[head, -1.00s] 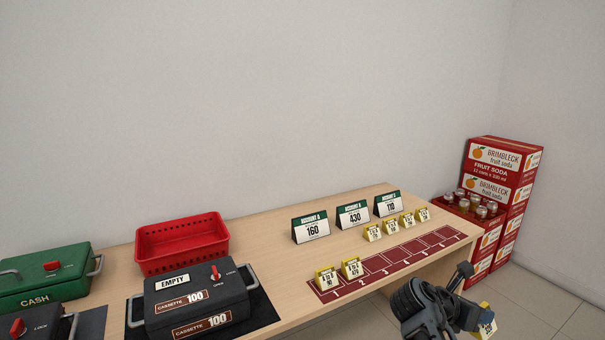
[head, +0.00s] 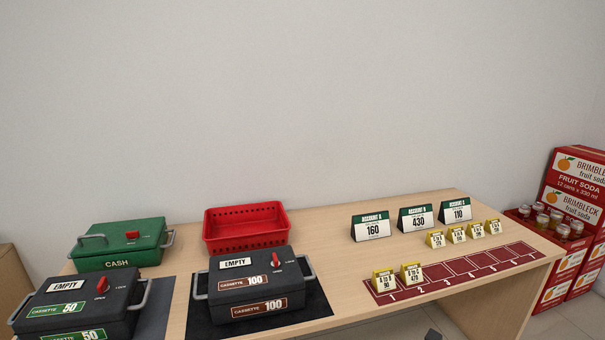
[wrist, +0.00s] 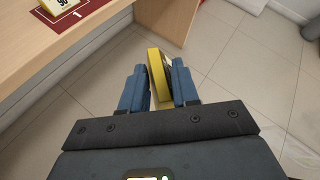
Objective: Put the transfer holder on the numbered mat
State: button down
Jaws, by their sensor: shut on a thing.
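My gripper (wrist: 159,85) has its blue fingers shut on a yellow transfer holder (wrist: 156,76) in the wrist view. The holder is seen nearly edge-on, above the floor beside the counter; its print is hidden. The numbered mat (head: 456,279) is a dark red strip along the counter's right front edge, and its corner shows in the wrist view (wrist: 62,36). One yellow holder (head: 384,281) stands at number 1 and another (head: 412,274) at number 2. The later numbered spaces are bare. Several more holders (head: 458,234) stand behind the mat.
A red basket (head: 246,244), a black 100 cassette (head: 252,285), a black 50 cassette (head: 83,303) and a green cash box (head: 120,257) fill the left. Soda crates (head: 577,180) are stacked on the right.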

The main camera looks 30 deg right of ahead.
jog(key=w+a+f+n+t+y, duration=0.1)
jog(key=a+n+y, duration=0.3)
jog(key=a, duration=0.4)
jog(key=w+a+f+n+t+y, duration=0.1)
jog(key=w+a+n+t+y, duration=0.2)
jog(key=a, duration=0.5)
jog(key=w+a+f+n+t+y, duration=0.1)
jog(key=w+a+n+t+y, duration=0.2)
jog(key=a+n, duration=0.4)
jog(key=shift+a+t+y, duration=0.6)
jog(key=shift+a+y, duration=0.2)
jog(key=shift+y, duration=0.1)
